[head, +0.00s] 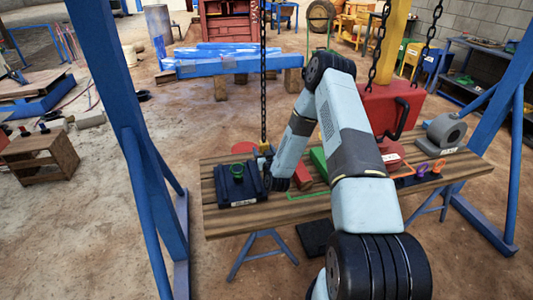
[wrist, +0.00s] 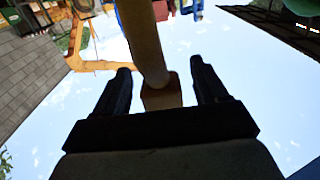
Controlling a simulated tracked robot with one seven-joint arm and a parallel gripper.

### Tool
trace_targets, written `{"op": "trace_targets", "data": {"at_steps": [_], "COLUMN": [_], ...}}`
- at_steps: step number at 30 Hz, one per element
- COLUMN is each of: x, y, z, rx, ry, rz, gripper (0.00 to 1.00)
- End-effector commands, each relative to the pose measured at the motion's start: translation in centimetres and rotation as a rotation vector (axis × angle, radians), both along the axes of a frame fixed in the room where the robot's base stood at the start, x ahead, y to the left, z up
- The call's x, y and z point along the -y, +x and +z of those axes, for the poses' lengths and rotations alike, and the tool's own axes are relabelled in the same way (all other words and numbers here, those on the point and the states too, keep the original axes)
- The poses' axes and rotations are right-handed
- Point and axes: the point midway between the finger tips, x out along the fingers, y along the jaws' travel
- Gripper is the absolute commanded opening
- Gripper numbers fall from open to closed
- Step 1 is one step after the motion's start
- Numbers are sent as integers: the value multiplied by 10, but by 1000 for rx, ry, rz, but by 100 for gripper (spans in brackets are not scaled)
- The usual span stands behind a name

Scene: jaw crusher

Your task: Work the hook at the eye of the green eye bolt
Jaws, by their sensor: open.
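The green eye bolt (head: 237,172) stands upright on a dark block (head: 238,187) at the left of the wooden table. A dark chain (head: 263,90) hangs just right of it, with a small yellow piece (head: 265,148) at its lower end. The hook itself is too small or hidden to make out. My gripper (head: 270,183) is low over the table, just right of the eye bolt. In the wrist view my gripper (wrist: 163,84) is open, and a tan shaft with a squared end (wrist: 160,95) shows between its fingers. I cannot tell whether they touch it.
A red block (head: 302,177) and a green block (head: 318,160) lie right of my gripper. Purple and orange rings (head: 430,167) and a grey round part (head: 446,131) are at the table's right. Blue frame legs (head: 130,110) flank the table; another chain (head: 377,55) hangs right.

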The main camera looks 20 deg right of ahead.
Motion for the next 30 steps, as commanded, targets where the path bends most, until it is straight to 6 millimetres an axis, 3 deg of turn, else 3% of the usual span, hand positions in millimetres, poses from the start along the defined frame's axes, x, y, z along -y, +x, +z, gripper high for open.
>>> {"op": "trace_targets", "data": {"at_steps": [4, 26, 30], "x": [0, 0, -1], "y": [0, 0, 0], "z": [0, 0, 0], "rx": [0, 0, 0], "ry": [0, 0, 0], "rz": [0, 1, 1], "gripper": [70, 1, 0]}}
